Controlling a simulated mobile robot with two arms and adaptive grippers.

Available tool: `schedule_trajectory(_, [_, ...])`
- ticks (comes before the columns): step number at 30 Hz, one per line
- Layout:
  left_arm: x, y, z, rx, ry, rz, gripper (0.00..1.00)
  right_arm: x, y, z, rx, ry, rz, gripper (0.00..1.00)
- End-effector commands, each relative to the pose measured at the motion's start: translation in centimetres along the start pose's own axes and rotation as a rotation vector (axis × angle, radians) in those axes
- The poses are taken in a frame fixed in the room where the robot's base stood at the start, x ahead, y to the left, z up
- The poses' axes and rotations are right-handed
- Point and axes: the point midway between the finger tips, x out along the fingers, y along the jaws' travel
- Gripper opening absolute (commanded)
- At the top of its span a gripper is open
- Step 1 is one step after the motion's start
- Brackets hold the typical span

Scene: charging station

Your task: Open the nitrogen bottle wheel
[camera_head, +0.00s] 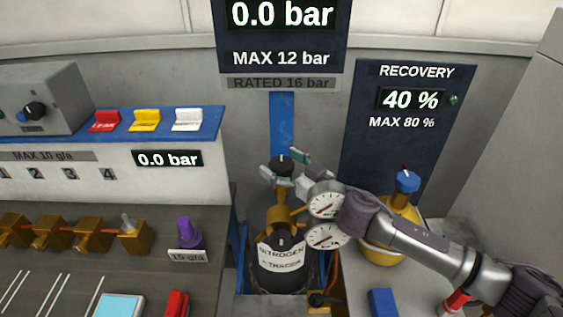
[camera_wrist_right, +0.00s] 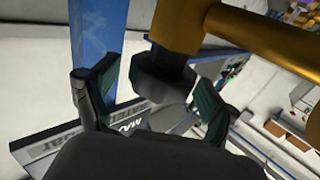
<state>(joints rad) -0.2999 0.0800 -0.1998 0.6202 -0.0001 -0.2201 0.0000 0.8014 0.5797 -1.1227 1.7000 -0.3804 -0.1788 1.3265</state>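The nitrogen bottle (camera_head: 281,272) is black with a white label and stands upright at the centre of the head view. A brass valve body (camera_head: 282,213) sits on it, with a small black wheel (camera_head: 283,164) at its top. My right gripper (camera_head: 285,165) reaches in from the right at the wheel's height. In the right wrist view its two teal-padded fingers (camera_wrist_right: 157,97) are spread, and the black wheel (camera_wrist_right: 161,73) shows between them below the brass part. I cannot tell whether either finger touches the wheel. My left gripper is not in view.
Two round gauges (camera_head: 326,220) sit just right of the valve, close to my right arm. A yellow bottle (camera_head: 395,232) with a blue cap stands behind the arm. A counter (camera_head: 60,277) with brass valves is at left. Display panels (camera_head: 280,45) hang behind.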

Motion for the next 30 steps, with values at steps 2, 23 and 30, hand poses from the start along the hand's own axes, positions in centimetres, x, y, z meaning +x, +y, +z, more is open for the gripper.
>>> schedule_trajectory(2, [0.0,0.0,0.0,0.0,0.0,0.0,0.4,0.0,0.0,0.0,0.0,0.0,0.0,0.74])
schedule_trajectory(23, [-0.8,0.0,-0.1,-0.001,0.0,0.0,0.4,-0.1,0.2,-0.2,0.0,-0.001,-0.081,0.25])
schedule_trajectory(30, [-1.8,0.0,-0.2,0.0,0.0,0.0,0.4,0.0,0.3,-0.3,-0.004,-0.001,-0.258,0.25])
